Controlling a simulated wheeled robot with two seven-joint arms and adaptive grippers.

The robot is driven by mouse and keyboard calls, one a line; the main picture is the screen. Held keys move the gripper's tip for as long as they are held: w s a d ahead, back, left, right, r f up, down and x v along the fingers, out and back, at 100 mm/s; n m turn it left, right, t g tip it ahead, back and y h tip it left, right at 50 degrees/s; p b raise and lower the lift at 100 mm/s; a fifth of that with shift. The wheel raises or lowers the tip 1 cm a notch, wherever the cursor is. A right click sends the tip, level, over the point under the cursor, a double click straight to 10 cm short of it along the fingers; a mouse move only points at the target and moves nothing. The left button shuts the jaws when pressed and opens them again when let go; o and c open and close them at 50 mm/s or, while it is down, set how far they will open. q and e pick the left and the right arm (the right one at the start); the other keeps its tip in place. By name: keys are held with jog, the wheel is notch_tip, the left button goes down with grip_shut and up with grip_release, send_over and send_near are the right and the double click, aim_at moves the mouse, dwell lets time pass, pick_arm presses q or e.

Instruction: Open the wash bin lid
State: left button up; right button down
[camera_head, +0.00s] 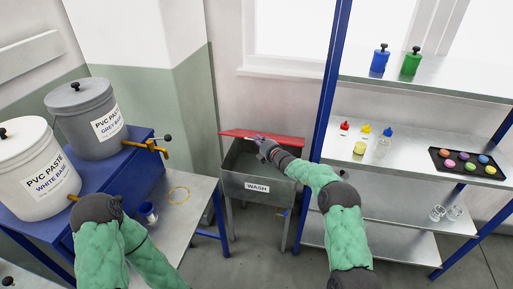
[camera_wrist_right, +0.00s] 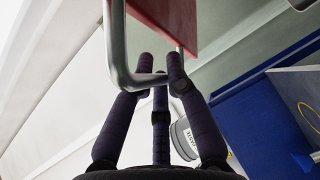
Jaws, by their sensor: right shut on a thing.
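The grey metal wash bin (camera_head: 235,184), labelled WASH, stands on legs in the middle of the head view. Its red lid (camera_head: 290,141) shows as a narrow tilted panel along the back of the bin, raised, with the bin's inside visible below it. My right gripper (camera_head: 264,146) is at the lid's handle, over the bin. In the right wrist view the dark fingers (camera_wrist_right: 160,75) are shut on the metal loop handle (camera_wrist_right: 117,50), with the red lid (camera_wrist_right: 168,18) just beyond. My left arm is at the lower left; its gripper is out of view.
A blue-posted shelf (camera_head: 325,75) stands close to the right of the bin, with bottles and a black paint tray (camera_head: 468,165). At left are white (camera_head: 35,165) and grey (camera_head: 85,115) paste buckets and a metal table (camera_head: 185,215). Floor in front is partly clear.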

jog(key=shift+w+d+r+p, duration=0.2)
jog(key=shift+w+r, duration=0.15)
jog(key=shift+r, duration=0.15)
jog(key=shift+w+d+r+p, duration=0.15)
jog(key=shift+w+r, duration=0.15)
jog(key=shift+r, duration=0.2)
jog(key=c, duration=1.2)
grip_release()
jog(key=shift+a, duration=0.1)
jog(key=v, duration=1.2)
jog(key=shift+f, duration=0.15)
